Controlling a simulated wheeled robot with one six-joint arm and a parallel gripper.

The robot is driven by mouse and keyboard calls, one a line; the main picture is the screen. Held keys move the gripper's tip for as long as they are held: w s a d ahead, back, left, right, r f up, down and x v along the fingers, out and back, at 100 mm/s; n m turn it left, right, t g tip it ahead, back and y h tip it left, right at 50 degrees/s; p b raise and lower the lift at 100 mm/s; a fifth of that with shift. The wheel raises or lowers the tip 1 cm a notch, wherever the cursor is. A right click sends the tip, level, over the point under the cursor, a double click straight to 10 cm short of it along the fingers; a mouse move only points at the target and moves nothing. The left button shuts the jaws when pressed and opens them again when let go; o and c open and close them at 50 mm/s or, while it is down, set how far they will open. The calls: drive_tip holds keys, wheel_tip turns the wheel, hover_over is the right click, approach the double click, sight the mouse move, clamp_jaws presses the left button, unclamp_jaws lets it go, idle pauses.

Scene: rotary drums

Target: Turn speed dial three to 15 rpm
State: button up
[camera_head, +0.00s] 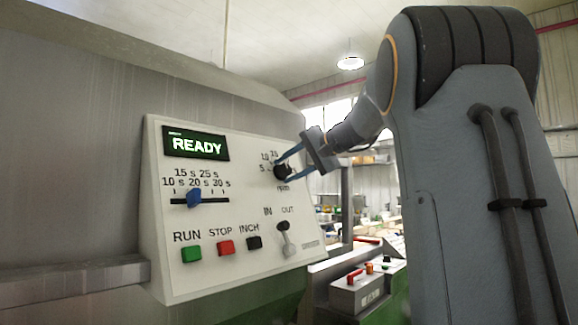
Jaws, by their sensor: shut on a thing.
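The speed dial (281,171) is a black round knob at the upper right of the white control panel (240,215). Marks 5, 10 and 15 show around its left and upper side, with a partly hidden label below. My gripper (284,166) reaches it from the right, and its two blue fingers are shut on the dial, one above and one below. The dial's pointer is too small and too covered to read. No number on the panel tells which dial this is.
The panel also holds a green READY display (196,144), a blue slider (194,199), green RUN (191,252), red STOP (226,247) and black INCH (254,243) buttons, and an IN/OUT lever (286,240) below the dial. Another machine with a control box (357,290) stands behind at right.

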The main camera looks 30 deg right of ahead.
drive_tip(key=shift+m+p, duration=0.3)
drive_tip(key=shift+m, duration=0.6)
drive_tip(key=o, duration=0.8)
drive_tip(key=shift+b+v, duration=0.95)
drive_tip(key=shift+v, duration=3)
